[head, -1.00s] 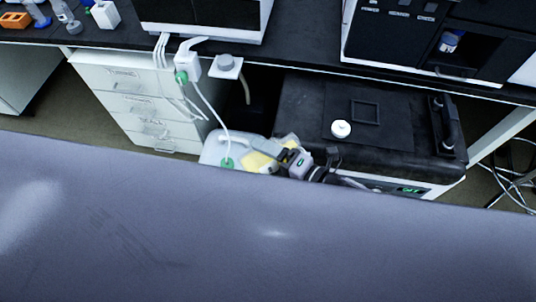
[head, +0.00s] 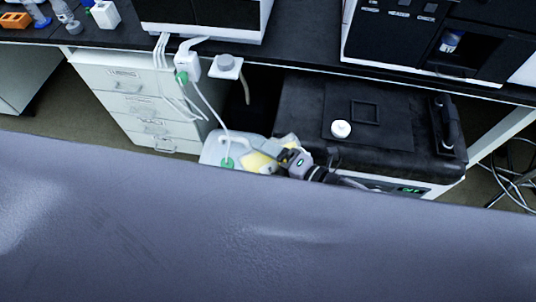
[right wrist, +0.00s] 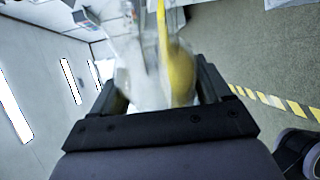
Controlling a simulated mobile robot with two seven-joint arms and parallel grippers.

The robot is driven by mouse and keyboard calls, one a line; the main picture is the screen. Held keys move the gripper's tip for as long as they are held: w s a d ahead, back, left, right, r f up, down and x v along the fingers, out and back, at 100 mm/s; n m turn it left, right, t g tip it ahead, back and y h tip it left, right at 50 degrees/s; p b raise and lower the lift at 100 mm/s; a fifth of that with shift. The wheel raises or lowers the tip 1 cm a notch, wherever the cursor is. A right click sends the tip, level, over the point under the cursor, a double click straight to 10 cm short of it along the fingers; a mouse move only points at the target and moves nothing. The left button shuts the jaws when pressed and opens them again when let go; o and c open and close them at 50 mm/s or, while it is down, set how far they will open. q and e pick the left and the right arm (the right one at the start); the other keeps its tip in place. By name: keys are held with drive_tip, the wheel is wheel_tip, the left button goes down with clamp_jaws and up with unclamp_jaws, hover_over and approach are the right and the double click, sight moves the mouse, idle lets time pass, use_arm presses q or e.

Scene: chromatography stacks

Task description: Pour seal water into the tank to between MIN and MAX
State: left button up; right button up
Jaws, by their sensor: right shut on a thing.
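My right gripper (head: 287,158) is low in front of the bench, by the left end of the black-topped unit, with its jaws shut on a pale container. In the right wrist view this translucent whitish container (right wrist: 150,88) with a yellow part (right wrist: 182,75) is between the fingers, blurred. In the head view a yellow patch (head: 258,161) shows beside the fingers. Next to it is a whitish container with a green cap (head: 227,163) and a tube; a large grey surface hides its lower part. I cannot make out MIN and MAX marks or a water level. My left gripper is not in view.
A black-topped unit (head: 300,110) stands under the bench, with a small white round cap (head: 340,129) on top. White drawers (head: 135,95) stand to the left. Tubes hang from a white fitting (head: 188,66). A round-topped white piece (head: 226,66) sits at the bench edge.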

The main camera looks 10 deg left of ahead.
drive_tip(key=shift+s+a+r+n+h+p, duration=0.1)
drive_tip(key=shift+r+n+h+p, duration=0.2)
drive_tip(key=shift+r+n+p, duration=0.45)
drive_tip(key=shift+f+h+p, duration=0.25)
drive_tip(key=shift+h+p, duration=0.05)
drive_tip(key=shift+p, duration=0.15)
drive_tip(key=shift+r+n+t+p, duration=0.3)
drive_tip(key=shift+r+n+p, duration=0.25)
drive_tip(key=shift+p, duration=0.25)
drive_tip(key=shift+n+h+b, duration=0.3)
drive_tip(key=shift+h, duration=0.2)
drive_tip(key=shift+r+n+h, duration=0.25)
drive_tip(key=shift+n+h, duration=0.05)
drive_tip(key=shift+n, duration=0.2)
drive_tip(key=shift+r+t, duration=0.1)
drive_tip(key=shift+t, duration=0.2)
